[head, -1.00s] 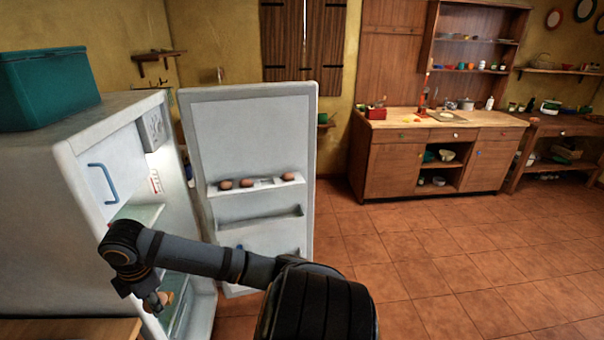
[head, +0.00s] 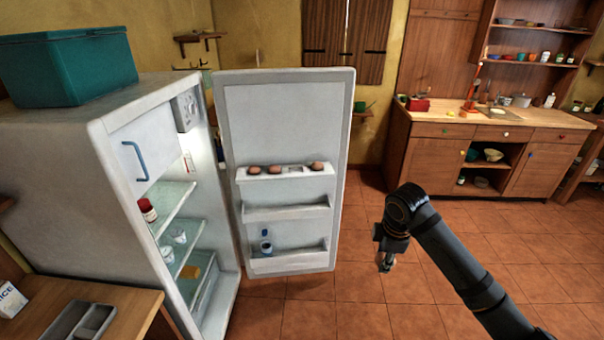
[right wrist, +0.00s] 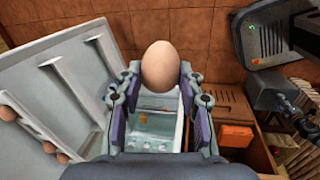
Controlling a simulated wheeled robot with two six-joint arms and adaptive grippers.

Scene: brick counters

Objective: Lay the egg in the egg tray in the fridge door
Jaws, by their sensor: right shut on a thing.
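The fridge door (head: 285,120) stands open. Its top shelf is the white egg tray (head: 238,178), with two brown eggs at its left and one at its right; a gap lies between them. My right gripper (head: 386,262) is right of the door, apart from it, over the floor. In the right wrist view my right gripper (right wrist: 158,88) is shut on a brown egg (right wrist: 160,64), which sits between the fingertips. That egg is hard to make out in the head view. The door's eggs (right wrist: 62,158) also show at the left of the wrist view. My left gripper is out of view.
The open fridge (head: 50,150) carries a teal box (head: 68,68) on top and holds a red-capped jar (head: 147,209) and cups. A wooden counter (head: 70,315) is at lower left. A small bottle (head: 266,242) stands in a lower door shelf. Floor right of the door is clear.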

